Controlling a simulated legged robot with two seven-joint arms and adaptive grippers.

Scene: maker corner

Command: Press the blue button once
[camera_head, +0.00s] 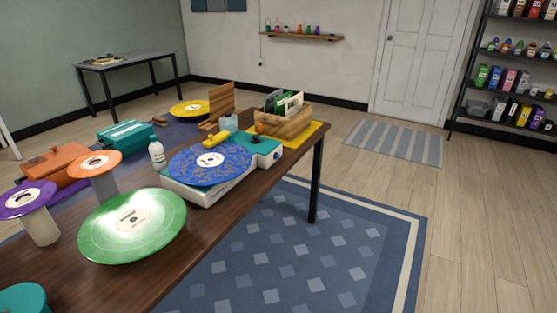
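A speckled blue disc (210,161) with a white centre label lies on a white and teal record player (205,192) on the wooden table (235,215). I cannot make out a separate blue button with certainty. A small dark knob (277,154) shows on the player's right front corner. A yellow piece (216,139) rests at the disc's far edge. A teal rounded object (22,299) is cut off at the lower left. Neither of my grippers is in view.
A large green disc (108,222), an orange disc (95,162) and a purple disc (27,197) stand near the table's left side.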

